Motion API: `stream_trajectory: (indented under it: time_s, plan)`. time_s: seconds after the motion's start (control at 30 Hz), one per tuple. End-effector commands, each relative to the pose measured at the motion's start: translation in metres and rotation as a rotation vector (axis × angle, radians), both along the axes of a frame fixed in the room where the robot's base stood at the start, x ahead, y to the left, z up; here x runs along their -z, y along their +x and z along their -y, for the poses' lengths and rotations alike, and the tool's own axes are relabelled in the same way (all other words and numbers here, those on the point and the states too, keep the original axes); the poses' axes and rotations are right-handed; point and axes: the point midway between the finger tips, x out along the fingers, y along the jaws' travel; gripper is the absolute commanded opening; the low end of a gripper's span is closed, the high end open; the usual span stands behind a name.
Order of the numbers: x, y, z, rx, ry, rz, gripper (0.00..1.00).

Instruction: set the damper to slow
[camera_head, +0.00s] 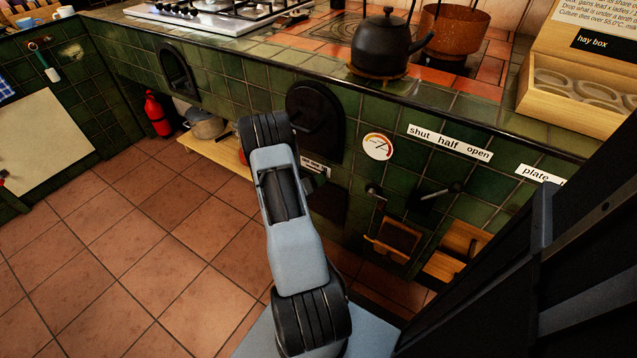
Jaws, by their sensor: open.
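Below the hearth's top edge, the green tiled front carries a white strip (450,142) reading "shut half open". Below it a dark lever (437,193) sticks out, tilted up to the right. A second handle (376,191) is further left, with a bar hanging down. I cannot tell which of these is the damper. No label reading "slow" is legible; a small label (316,166) beside my arm is too small and partly hidden. My arm rises in the middle of the view; my gripper does not show.
A round gauge (377,146) and a black arched door (315,121) are on the tiled front. A kettle (381,45) and a copper pot (453,30) stand on top. A red extinguisher (157,114) is at left. Floor at left is clear.

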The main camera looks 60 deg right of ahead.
Motion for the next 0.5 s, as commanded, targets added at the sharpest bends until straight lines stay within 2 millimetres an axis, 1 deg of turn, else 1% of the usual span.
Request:
stream_trajectory:
  time_s: [0.1,0.2,0.5]
  plan:
    - [0.005,-0.003,0.011,0.002,0.001,0.002,0.47]
    - [0.006,-0.003,0.016,0.000,0.001,0.001,0.47]
    - [0.006,-0.004,0.019,0.000,0.001,0.000,0.47]
